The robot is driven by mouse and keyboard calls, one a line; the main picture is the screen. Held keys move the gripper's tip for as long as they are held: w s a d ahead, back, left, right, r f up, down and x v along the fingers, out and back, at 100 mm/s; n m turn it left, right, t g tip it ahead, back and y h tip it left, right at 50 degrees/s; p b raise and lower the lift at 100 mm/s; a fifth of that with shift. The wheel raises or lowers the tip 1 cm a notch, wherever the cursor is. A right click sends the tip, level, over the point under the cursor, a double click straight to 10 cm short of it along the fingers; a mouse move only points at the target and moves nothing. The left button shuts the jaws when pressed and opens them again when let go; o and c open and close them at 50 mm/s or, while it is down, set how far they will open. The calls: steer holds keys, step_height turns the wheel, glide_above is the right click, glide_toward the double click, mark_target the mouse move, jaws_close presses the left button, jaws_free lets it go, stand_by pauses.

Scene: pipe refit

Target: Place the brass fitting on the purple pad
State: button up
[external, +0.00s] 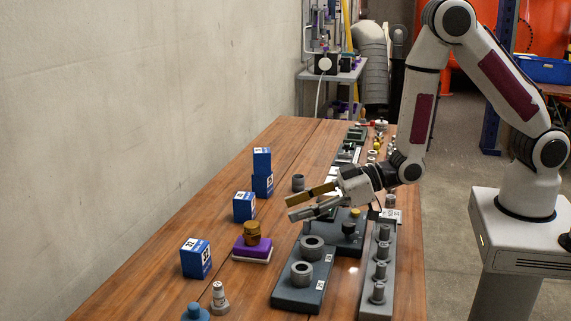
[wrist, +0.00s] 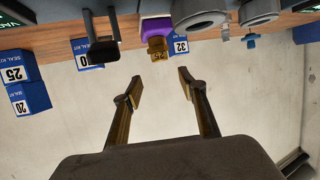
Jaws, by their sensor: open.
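The brass fitting (external: 252,232) stands upright on the purple pad (external: 260,247), which has a pale base, on the left half of the bench. In the wrist view, which is upside down, the brass fitting (wrist: 158,49) and the purple pad (wrist: 154,28) show at top centre. My gripper (external: 290,208) is open and empty, apart from the fitting, up and to its right in the external view. In the wrist view my gripper (wrist: 160,85) has its fingers spread, with nothing between them.
Blue seal kit boxes (external: 196,258) stand left of and behind the pad. A dark plate with grey rings (external: 302,273) and a rail with several grey posts (external: 379,270) lie to the right. A blue part (external: 195,313) and a grey fitting (external: 219,299) stand in front.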

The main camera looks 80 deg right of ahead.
steer(key=s+d+r+m+g+h, duration=0.1)
steer(key=s+d+r+g+h, duration=0.1)
steer(key=s+d+r, duration=0.5)
steer(key=s+d+r+m+g+h, duration=0.1)
steer(key=s+d+r+h, duration=0.15)
steer(key=d+r, duration=0.4)
steer(key=s+d+r+m+g, duration=0.1)
steer(key=s+d+r+g, duration=0.1)
steer(key=s, duration=1)
steer(key=s+d+r+m+g, duration=0.1)
steer(key=s+r, duration=0.3)
steer(key=s, duration=0.8)
steer(key=shift+s+d+r+g, duration=0.4)
steer(key=shift+d+g, duration=0.3)
